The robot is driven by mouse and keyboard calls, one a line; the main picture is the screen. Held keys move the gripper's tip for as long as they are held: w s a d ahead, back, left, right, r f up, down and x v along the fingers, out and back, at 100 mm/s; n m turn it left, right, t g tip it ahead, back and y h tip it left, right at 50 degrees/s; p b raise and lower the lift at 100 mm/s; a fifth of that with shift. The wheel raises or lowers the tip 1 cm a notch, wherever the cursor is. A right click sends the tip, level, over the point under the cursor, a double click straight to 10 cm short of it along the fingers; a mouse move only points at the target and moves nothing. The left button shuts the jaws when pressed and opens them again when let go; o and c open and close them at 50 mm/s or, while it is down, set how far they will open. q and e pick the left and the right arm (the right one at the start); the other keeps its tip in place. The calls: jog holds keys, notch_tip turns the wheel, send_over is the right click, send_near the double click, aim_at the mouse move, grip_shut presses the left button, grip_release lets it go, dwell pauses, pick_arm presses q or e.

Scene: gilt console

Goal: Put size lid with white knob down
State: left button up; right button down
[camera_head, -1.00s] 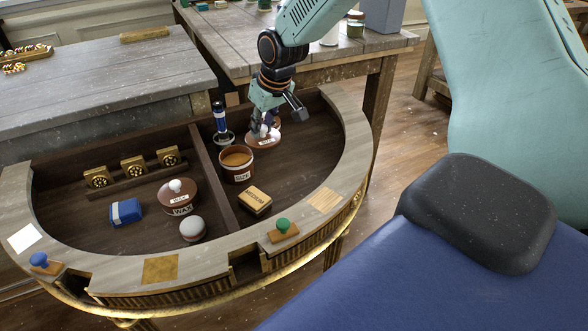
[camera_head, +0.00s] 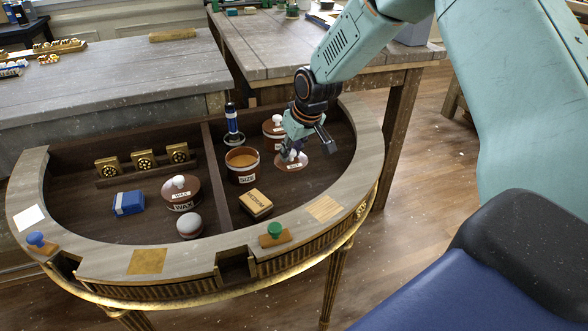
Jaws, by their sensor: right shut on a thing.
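My right gripper (camera_head: 291,153) is shut on the white knob of the brown size lid (camera_head: 292,163). The lid is in or just above the right compartment, right of the open size pot (camera_head: 242,167). I cannot tell whether the lid touches the compartment floor. The size pot is brown, has a "SIZE" label and shows an orange-tan filling. My left gripper is not in view.
A brown lidded pot (camera_head: 271,139) with a white knob stands just behind the held lid. A blue-and-white bottle (camera_head: 233,122) and a "MEDIUM" box (camera_head: 256,203) are near the size pot. The wax pot (camera_head: 182,197) is across the divider (camera_head: 214,165). Floor right of the box is clear.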

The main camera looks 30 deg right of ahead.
aim_at(294, 161)
jog(key=shift+d+f, duration=0.2)
jog(key=shift+f, duration=0.5)
notch_tip(294, 161, down, 3)
jog(key=shift+s+a+b, duration=0.1)
jog(key=shift+b, duration=0.65)
jog(key=shift+w+f, duration=0.15)
jog(key=shift+w, duration=0.05)
jog(key=shift+s, duration=0.25)
jog(key=c, duration=1.1)
grip_release()
jog(key=shift+w+f, duration=0.1)
jog(key=shift+f, duration=0.1)
jog(key=shift+c, duration=0.2)
jog(key=shift+r, duration=0.2)
